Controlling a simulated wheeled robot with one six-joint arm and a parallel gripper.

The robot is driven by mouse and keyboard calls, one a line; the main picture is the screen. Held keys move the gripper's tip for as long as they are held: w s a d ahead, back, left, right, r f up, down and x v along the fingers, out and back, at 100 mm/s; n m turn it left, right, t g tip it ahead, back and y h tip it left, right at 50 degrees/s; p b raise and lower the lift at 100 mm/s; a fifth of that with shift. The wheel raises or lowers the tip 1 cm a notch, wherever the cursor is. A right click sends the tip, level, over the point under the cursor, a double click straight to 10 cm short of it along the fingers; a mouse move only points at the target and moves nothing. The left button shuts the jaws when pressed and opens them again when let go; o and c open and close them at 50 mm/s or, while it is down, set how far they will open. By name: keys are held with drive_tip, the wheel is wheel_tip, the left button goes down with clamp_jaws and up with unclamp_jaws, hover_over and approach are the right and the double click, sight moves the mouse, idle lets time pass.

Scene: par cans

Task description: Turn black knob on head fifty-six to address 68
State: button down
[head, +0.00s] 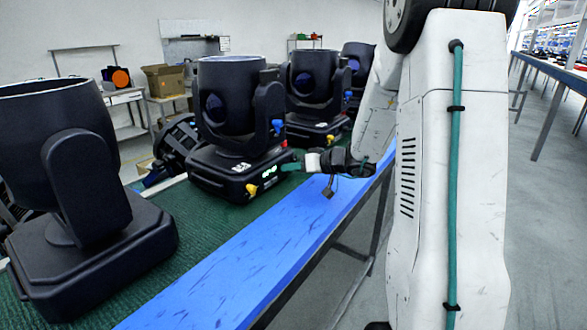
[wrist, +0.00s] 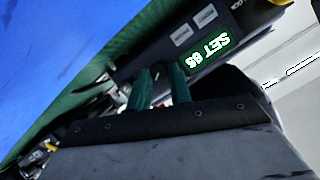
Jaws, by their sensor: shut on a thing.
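A black moving-head fixture (head: 215,165) stands on the green bench surface, with a small lit display on the front of its base. My gripper (head: 287,167) reaches this base from the right, its green fingertips at the front panel beside the display.
Another black fixture (head: 85,200) stands at the near left, and more stand behind. Yellow and blue connectors stick out near the panel. A blue strip (head: 240,265) runs along the bench's front edge. The aisle at right is open floor.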

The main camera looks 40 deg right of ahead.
drive_tip(key=m+y, duration=0.1)
drive_tip(key=m, duration=0.2)
drive_tip(key=shift+d+f+y, duration=0.15)
drive_tip(key=shift+d+y, duration=0.1)
drive_tip(key=shift+y, duration=0.15)
drive_tip(key=shift+w+d+f+m+y, duration=0.1)
drive_tip(key=shift+m+y, duration=0.8)
drive_tip(key=shift+m, duration=0.8)
drive_tip(key=c, duration=1.3)
unclamp_jaws()
drive_tip(key=shift+v, duration=3.9)
